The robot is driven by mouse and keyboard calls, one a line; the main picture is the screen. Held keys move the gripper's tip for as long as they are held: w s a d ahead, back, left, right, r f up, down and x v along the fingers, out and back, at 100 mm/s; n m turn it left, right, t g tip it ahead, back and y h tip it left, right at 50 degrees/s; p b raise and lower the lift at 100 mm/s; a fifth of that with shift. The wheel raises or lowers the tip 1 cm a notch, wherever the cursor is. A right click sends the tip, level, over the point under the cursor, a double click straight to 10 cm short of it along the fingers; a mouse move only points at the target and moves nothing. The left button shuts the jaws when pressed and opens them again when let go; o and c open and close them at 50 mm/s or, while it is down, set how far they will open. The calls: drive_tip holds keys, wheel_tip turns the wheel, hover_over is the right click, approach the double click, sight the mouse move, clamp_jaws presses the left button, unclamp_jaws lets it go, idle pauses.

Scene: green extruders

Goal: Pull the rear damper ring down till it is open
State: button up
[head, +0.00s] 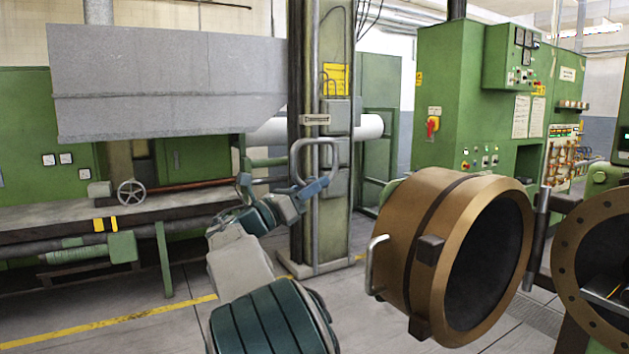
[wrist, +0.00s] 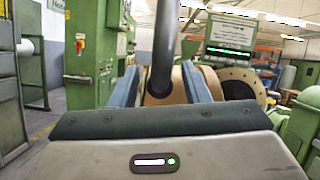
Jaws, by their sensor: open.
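The damper ring (head: 318,143) is a grey rounded loop on the front of a dark green post. It hangs below a small label plate (head: 315,119), whose print is too small to read surely. My gripper (head: 314,187) is at the lower part of the ring, with its blue fingers open. In the wrist view, a dark round bar (wrist: 164,45), seemingly part of the ring, comes down between the two open fingers (wrist: 162,88). Whether either finger touches it cannot be told. The lower end of the ring is partly hidden by the fingers.
The post (head: 303,230) stands on the floor behind my gripper. A large brown drum (head: 405,235) with a side handle is to the right. A green machine with a handwheel (head: 131,192) is at left. A green control cabinet (head: 455,100) stands at back right.

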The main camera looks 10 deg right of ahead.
drive_tip(key=shift+w+d+r, duration=0.15)
drive_tip(key=shift+d, duration=0.2)
clamp_jaws()
wheel_tip(320, 180, down, 7)
drive_tip(key=b, duration=0.1)
drive_tip(key=shift+r+b, duration=0.15)
drive_tip(key=shift+b, duration=0.25)
unclamp_jaws()
drive_tip(key=shift+a, duration=0.1)
drive_tip(key=b+v, duration=0.2)
drive_tip(key=v, duration=1.1)
drive_tip(key=shift+a, duration=0.35)
